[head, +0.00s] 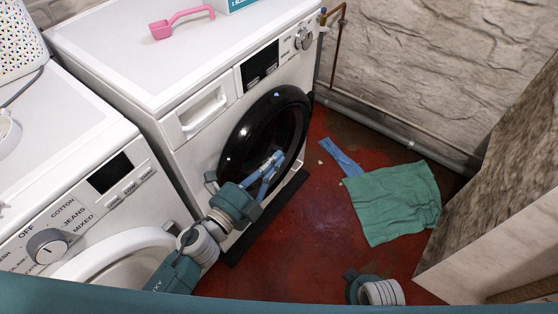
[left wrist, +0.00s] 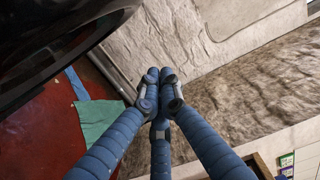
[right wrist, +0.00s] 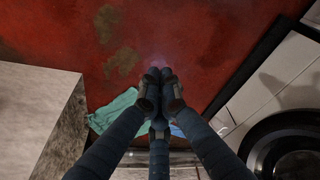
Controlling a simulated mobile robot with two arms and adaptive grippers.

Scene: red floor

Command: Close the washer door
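The washer (head: 130,50) is white, with a round black door (head: 290,106) on its front. The door looks flush or nearly flush with the front; I cannot tell whether it is latched. My left gripper (head: 275,162) is in front of the door, covering its lower part, and its blue fingers are together. In the left wrist view its fingertips (left wrist: 160,76) meet with nothing between them, and the dark door (left wrist: 40,40) is close at upper left. My right gripper (right wrist: 160,76) is shut and empty over the floor. The head view shows only its wrist, low down.
A second white machine (head: 70,130) with a dial stands at the left. A green cloth (head: 395,200) and a blue cloth (head: 338,156) lie on the red floor. A pink scoop (head: 180,20) lies on the washer. A stone-patterned block (head: 500,190) bounds the right side.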

